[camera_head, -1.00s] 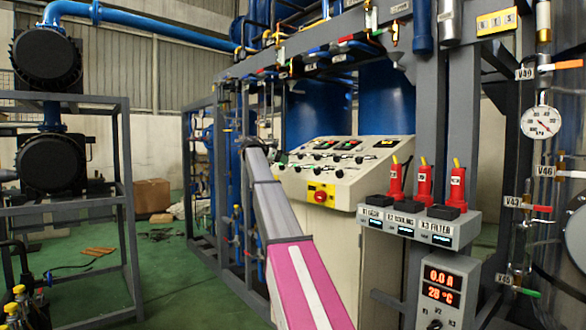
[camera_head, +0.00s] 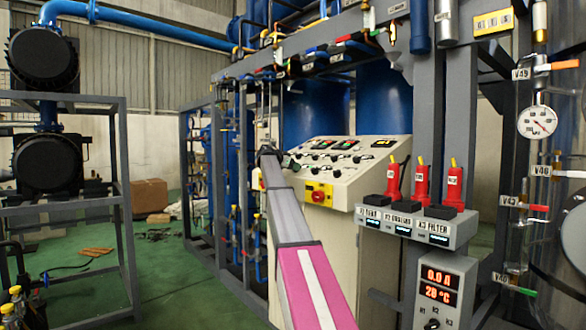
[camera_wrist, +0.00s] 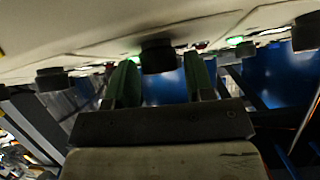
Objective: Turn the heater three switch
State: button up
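The cream sloped control panel (camera_head: 336,172) carries several black switches. I cannot read their labels, so I cannot tell which is heater three. My arm reaches up to the panel's left edge in the head view, where my gripper is small and hard to make out. In the wrist view my gripper (camera_wrist: 159,66) is open, with two green fingers apart. A black knob (camera_wrist: 158,56) on the panel's face shows between and just beyond the fingertips. I cannot tell whether they touch it. Other black knobs show to its left (camera_wrist: 52,79) and right (camera_wrist: 306,33).
A red stop button on a yellow plate (camera_head: 319,194) is on the panel's front. To the right are a grey box with red plugs (camera_head: 418,226) and a red-digit display (camera_head: 439,286). Blue tanks (camera_head: 384,97) stand behind. Green floor (camera_head: 190,270) is open at left.

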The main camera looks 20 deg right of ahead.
jog(key=c, duration=0.5)
jog(key=shift+c, duration=0.2)
jog(key=shift+s+n, duration=0.1)
jog(key=shift+n, duration=0.2)
jog(key=shift+s+n+t+y, duration=0.15)
jog(key=shift+n+t+y, duration=0.35)
jog(key=shift+n+t, duration=0.5)
jog(key=n+t+y, duration=0.1)
jog(key=n, duration=0.1)
jog(key=n+t+y, duration=0.1)
jog(key=n, duration=0.1)
jog(key=shift+s+d, duration=0.1)
jog(key=n+t+y, duration=0.1)
jog(key=n+y, duration=0.1)
jog(key=n, duration=0.1)
jog(key=n+t+y, duration=0.1)
jog(key=n+y, duration=0.1)
jog(key=n, duration=0.2)
jog(key=shift+d+r+y, duration=0.15)
jog(key=shift+d+y, duration=0.05)
jog(key=shift+y, duration=0.2)
jog(key=o, duration=0.9)
